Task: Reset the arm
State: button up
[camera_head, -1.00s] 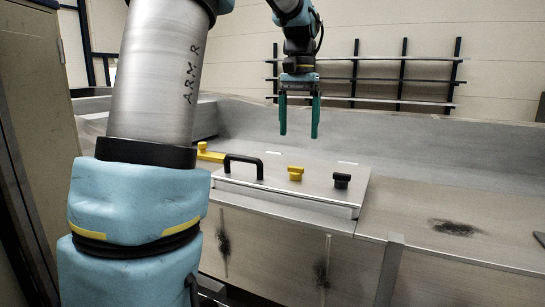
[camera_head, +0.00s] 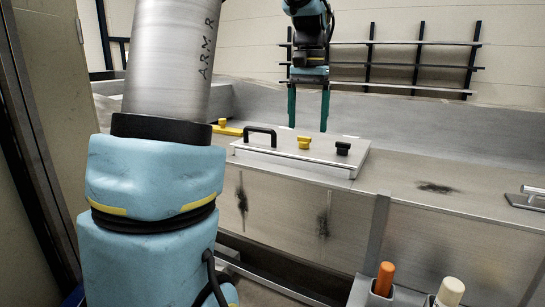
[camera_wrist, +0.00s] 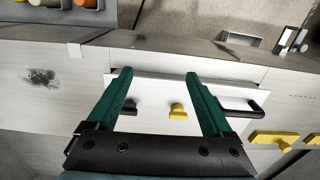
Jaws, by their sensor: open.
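My gripper (camera_head: 308,129) has two green fingers spread apart, with nothing between them. In the head view it hangs pointing down at the far edge of a flat metal lid (camera_head: 270,153), above or behind it. In the wrist view my gripper (camera_wrist: 158,75) overlaps the lid, with the yellow knob (camera_wrist: 178,111) showing between the fingers. The lid also carries a black knob (camera_head: 342,149) and a black bar handle (camera_head: 260,131). The height of the fingers over the lid is hard to tell.
A yellow latch (camera_head: 227,130) sits at the lid's left. The metal deck to the right has a dark smudge (camera_head: 436,187) and a plate with a handle (camera_head: 528,199). An orange cylinder (camera_head: 384,277) and a cream cylinder (camera_head: 450,291) stand in front. A rack (camera_head: 420,60) is on the back wall.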

jog(key=s+a+f+n, duration=0.2)
jog(key=s+a+f, duration=0.5)
jog(key=f, duration=0.3)
jog(key=s+a+f+n+t, duration=0.1)
jog(key=s+a+f+n, duration=0.1)
jog(key=s+a+f, duration=0.4)
notch_tip(320, 180, down, 4)
jog(key=shift+s+a+f, duration=0.1)
jog(key=shift+s+a, duration=0.3)
jog(key=shift+a, duration=0.6)
